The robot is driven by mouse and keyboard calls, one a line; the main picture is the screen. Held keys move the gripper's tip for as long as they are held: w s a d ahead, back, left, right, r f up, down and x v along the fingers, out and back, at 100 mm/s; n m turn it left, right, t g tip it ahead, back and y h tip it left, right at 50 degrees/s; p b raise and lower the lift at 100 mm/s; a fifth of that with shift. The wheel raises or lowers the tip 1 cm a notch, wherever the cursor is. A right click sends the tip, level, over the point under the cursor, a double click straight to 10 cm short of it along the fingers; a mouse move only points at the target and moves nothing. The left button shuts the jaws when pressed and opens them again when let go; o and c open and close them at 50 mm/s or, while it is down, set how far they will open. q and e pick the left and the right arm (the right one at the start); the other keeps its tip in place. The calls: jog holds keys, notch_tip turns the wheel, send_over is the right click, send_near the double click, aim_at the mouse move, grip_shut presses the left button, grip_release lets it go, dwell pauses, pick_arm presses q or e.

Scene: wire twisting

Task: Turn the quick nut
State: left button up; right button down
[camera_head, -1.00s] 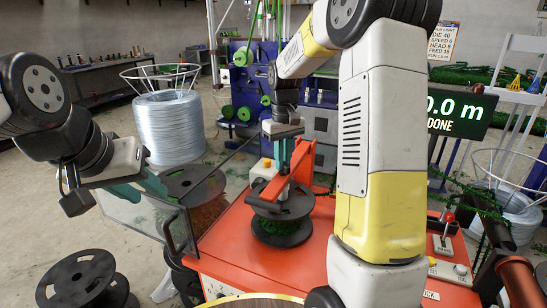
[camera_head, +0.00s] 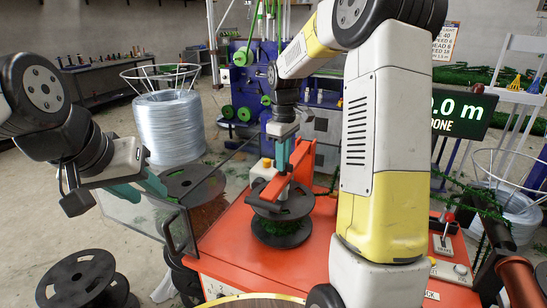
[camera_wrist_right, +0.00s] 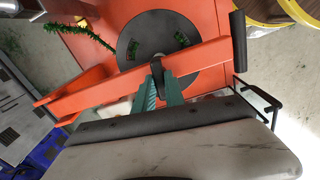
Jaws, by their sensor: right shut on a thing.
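The black quick nut (camera_wrist_right: 157,72) sits at the middle of the red arm (camera_wrist_right: 190,60), over the spool (camera_wrist_right: 138,45). My right gripper (camera_wrist_right: 160,84) is shut on the nut with its teal fingertips, which partly hide it. In the head view, my right gripper (camera_head: 281,168) points down at the red arm above the black spool (camera_head: 282,234) with green wire. The nut is too hidden there to make out. My left gripper (camera_head: 145,190) is at the left beside the clear guard; its teal fingers look apart and hold nothing that I can see.
The clear guard (camera_head: 140,216) stands left of the orange machine top (camera_head: 240,262). An empty black spool (camera_head: 84,280) is on the floor at lower left. A coil of wire (camera_head: 170,125) stands behind. A control lever (camera_head: 446,222) is at the right.

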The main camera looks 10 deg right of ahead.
jog(key=c, duration=1.4)
grip_release()
notch_tip(320, 180, up, 7)
jog(key=shift+r, duration=0.4)
